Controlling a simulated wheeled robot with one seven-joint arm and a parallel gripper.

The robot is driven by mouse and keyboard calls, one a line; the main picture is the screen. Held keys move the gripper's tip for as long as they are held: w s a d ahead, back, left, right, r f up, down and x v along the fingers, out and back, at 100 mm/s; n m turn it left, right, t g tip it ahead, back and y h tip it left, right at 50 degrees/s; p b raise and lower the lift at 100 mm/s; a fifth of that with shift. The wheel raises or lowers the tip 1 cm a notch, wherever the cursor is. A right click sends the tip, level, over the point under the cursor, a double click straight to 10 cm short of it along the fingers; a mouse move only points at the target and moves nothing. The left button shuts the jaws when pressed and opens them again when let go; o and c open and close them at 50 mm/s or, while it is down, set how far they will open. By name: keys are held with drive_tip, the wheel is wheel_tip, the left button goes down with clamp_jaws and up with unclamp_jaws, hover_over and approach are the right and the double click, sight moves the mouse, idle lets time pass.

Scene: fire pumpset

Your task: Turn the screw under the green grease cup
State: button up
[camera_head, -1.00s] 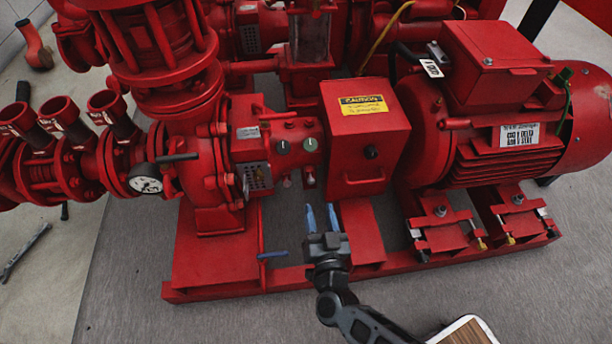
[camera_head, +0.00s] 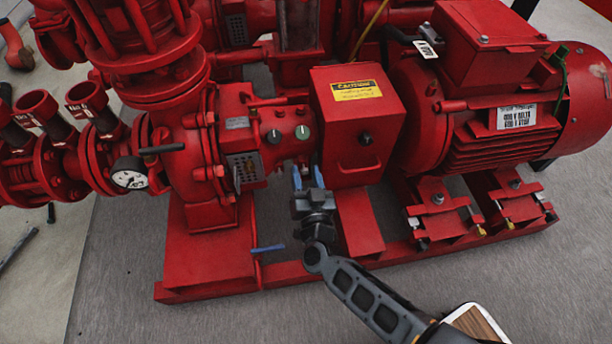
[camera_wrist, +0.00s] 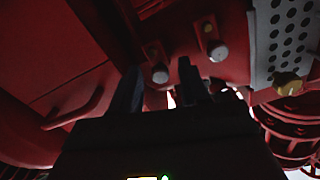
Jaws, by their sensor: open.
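Two round caps sit on the red bearing housing in the head view. The right one, the green grease cup (camera_head: 303,132), looks green; the left cap (camera_head: 274,136) looks darker grey-green. My gripper (camera_head: 308,177) is open, its blue fingers pointing up below the right cap and hiding the screw there from the head view. In the wrist view, one pale screw end (camera_wrist: 160,73) shows between the dark fingers, a little beyond them. A second screw end (camera_wrist: 217,50) shows right of the fingers. I cannot tell whether a finger touches either screw.
A red box with a yellow caution label (camera_head: 358,125) stands close right of my gripper. A perforated plate (camera_head: 245,169) is to the left. The red base frame (camera_head: 290,272) and a blue lever (camera_head: 267,248) lie below. A motor (camera_head: 500,110) is farther right.

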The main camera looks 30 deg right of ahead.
drive_tip(key=shift+c, duration=0.4)
clamp_jaws()
drive_tip(key=shift+r+p, duration=0.1)
drive_tip(key=shift+p, duration=0.2)
drive_tip(key=n+p, duration=0.3)
drive_tip(key=shift+r+n, duration=0.1)
drive_tip(key=shift+n, duration=0.3)
drive_tip(key=n+p, duration=0.3)
drive_tip(key=n, duration=0.3)
drive_tip(key=shift+p, duration=0.35)
drive_tip(key=n, duration=0.3)
drive_tip(key=n+p, duration=0.1)
drive_tip(key=n, duration=0.1)
drive_tip(key=shift+f+n, duration=0.2)
drive_tip(key=shift+n, duration=0.2)
drive_tip(key=n+p, duration=0.1)
drive_tip(key=n, duration=0.3)
drive_tip(key=shift+a+n, duration=0.1)
drive_tip(key=shift+n, duration=0.2)
